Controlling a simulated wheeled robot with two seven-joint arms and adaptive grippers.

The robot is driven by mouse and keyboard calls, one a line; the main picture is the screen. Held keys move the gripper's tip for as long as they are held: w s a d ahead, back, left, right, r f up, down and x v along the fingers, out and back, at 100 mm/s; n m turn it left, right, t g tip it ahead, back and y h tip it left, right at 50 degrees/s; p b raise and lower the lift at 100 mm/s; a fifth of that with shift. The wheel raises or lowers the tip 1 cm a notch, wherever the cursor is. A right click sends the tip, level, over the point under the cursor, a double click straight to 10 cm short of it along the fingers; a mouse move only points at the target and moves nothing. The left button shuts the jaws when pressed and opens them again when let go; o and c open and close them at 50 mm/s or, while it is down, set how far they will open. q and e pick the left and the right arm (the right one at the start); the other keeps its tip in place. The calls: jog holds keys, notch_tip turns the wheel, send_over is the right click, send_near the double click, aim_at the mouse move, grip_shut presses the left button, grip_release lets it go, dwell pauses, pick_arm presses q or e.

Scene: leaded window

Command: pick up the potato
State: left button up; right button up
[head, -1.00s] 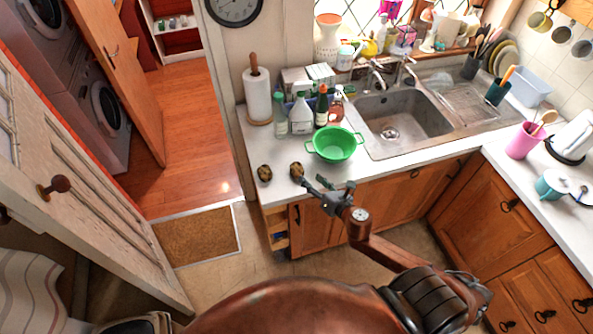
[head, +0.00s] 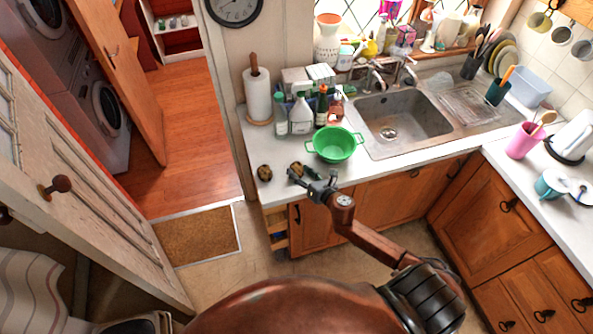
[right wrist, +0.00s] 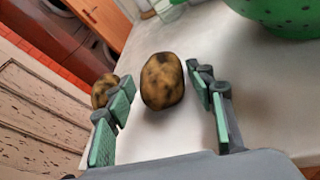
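A brown, dark-spotted potato (head: 296,168) lies on the white counter in front of the green colander. It also shows in the right wrist view (right wrist: 162,82), ahead and in line with the gap between the fingers. A second, similar potato (head: 264,172) lies to its left near the counter's end; in the right wrist view it (right wrist: 101,90) is partly hidden behind the left finger. My right gripper (head: 304,176) is open and empty at the counter's front edge, close to the first potato; its fingers (right wrist: 162,115) partly cover that potato in the head view. My left gripper is not in view.
A green colander (head: 335,145) stands just behind and right of the first potato. Bottles (head: 301,114) and a paper towel roll (head: 258,96) stand farther back. The sink (head: 402,116) is to the right. The counter's left end (head: 247,150) drops off near the second potato.

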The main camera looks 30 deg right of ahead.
jog(key=c, duration=0.9)
jog(key=shift+c, duration=0.2)
